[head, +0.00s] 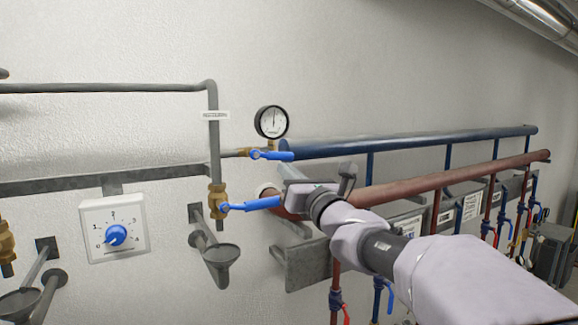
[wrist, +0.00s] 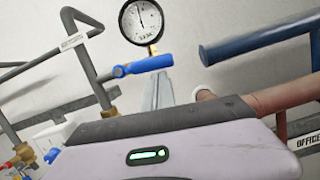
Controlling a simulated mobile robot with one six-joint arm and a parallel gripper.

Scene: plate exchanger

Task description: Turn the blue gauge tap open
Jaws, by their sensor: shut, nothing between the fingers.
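The blue gauge tap (head: 272,155) is a lever on a short brass fitting below a round white-faced gauge (head: 271,122). Its lever lies roughly level, pointing right. In the wrist view the blue tap (wrist: 143,66) shows just above my fingers, with the gauge (wrist: 141,22) above it. My gripper (head: 287,170) is shut and empty, its tip close below the right part of the lever. In the wrist view my gripper (wrist: 158,88) points up towards the lever's free end. I cannot tell whether it touches the lever.
A second blue lever (head: 250,204) on a brass valve (head: 217,200) sits just below, left of my arm. A grey vertical pipe (head: 213,135) stands left. Blue (head: 400,142) and red (head: 440,180) pipes run right, behind my arm. A dial box (head: 113,228) is on the left.

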